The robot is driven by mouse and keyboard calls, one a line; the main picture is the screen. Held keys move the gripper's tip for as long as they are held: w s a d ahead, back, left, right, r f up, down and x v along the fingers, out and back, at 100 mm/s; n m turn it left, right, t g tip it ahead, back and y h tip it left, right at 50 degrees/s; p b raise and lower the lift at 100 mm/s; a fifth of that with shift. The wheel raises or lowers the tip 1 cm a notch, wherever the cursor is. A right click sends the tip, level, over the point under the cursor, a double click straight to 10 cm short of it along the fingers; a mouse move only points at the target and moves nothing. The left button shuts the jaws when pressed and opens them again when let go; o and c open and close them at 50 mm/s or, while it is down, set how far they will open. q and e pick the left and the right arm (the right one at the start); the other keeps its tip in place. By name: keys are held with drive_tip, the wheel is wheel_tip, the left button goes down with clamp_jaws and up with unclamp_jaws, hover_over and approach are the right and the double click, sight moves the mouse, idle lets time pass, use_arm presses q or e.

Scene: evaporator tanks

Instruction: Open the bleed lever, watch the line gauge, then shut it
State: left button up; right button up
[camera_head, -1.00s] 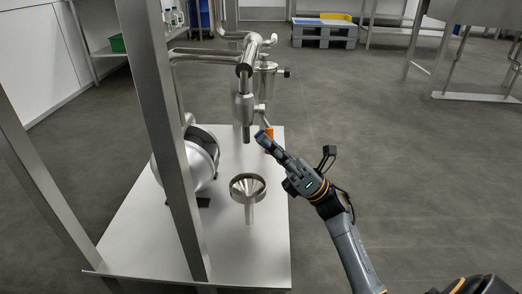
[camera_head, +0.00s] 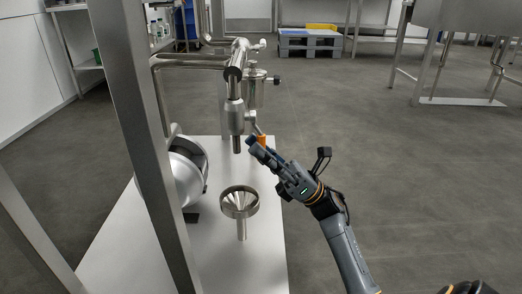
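The bleed lever shows as an orange handle (camera_head: 262,140) on a thin metal arm at the right side of the vertical steel valve body (camera_head: 236,118). My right gripper (camera_head: 254,146) has its fingertips at the orange handle and hides part of it. I cannot tell whether the fingers touch it or are closed around it. A steel funnel (camera_head: 240,203) stands below the valve's outlet. No gauge face can be made out; a small steel canister (camera_head: 254,88) with a dark side knob is on the pipe behind. My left gripper is not in view.
A steel post (camera_head: 140,130) stands in front at left. A round steel pump or motor (camera_head: 184,175) sits on the pale base plate (camera_head: 262,262). A pallet (camera_head: 308,44) and steel tables are far back. The floor at right is clear.

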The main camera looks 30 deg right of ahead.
idle(0.3)
drive_tip(key=v, duration=1.2)
idle(1.2)
